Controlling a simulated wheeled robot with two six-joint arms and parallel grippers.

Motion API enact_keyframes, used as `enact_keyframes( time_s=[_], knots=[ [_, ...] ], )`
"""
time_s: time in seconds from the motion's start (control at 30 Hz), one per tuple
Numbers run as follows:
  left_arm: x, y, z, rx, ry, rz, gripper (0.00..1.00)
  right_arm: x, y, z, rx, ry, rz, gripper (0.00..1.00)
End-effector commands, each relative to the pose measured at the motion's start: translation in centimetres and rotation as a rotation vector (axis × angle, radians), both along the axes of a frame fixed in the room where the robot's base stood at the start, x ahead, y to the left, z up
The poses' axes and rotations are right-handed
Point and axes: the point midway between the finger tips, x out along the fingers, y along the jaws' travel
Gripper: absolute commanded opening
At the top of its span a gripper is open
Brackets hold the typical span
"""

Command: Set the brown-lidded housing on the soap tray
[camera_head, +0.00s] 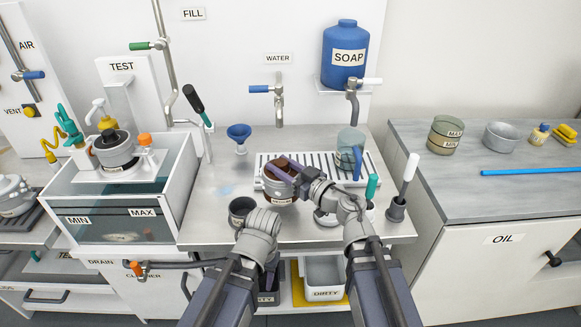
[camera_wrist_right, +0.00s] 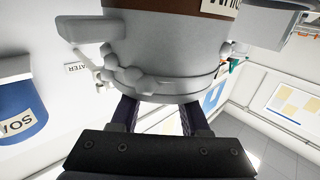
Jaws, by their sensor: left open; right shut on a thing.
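The brown-lidded housing (camera_head: 272,184) is in my right gripper (camera_head: 294,172), over the left front of a slatted tray (camera_head: 318,158). I cannot tell whether it touches the tray. In the right wrist view the housing (camera_wrist_right: 170,60) is a grey cylinder with a brown top, a partly cut-off label and pale lumps round its lower part. The dark fingers of the right gripper (camera_wrist_right: 158,118) are at its lower end. My left gripper (camera_head: 262,222) is open and empty, beside a dark cup (camera_head: 238,208) at the counter front.
A translucent jug (camera_head: 350,143) stands at the tray's right end, below the soap tap. The blue soap tank (camera_head: 345,45) is above it. A green-handled tool (camera_head: 372,186) and a white-handled brush (camera_head: 408,172) stand right of my right arm. A water tank (camera_head: 125,205) is left.

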Motion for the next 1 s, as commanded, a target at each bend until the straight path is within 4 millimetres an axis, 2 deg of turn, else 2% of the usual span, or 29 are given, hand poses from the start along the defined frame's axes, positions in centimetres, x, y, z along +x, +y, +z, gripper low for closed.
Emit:
enact_keyframes(
  time_s=[0.13, 0.6, 1.0],
  knots=[
    [0.0, 0.0, -0.2, 0.000, 0.000, 0.000, 0.50, -1.0, 0.5, -0.2, 0.001, 0.000, 0.036, 0.00],
    [0.0, 0.0, -0.1, 0.000, 0.000, 0.000, 0.50, -1.1, 0.4, -0.1, -0.001, -0.002, 0.036, 0.00],
    [0.0, 0.0, -0.5, 0.000, 0.000, 0.000, 0.50, 1.2, 0.4, -0.4, 0.000, -0.001, 0.036, 0.00]
  ],
)
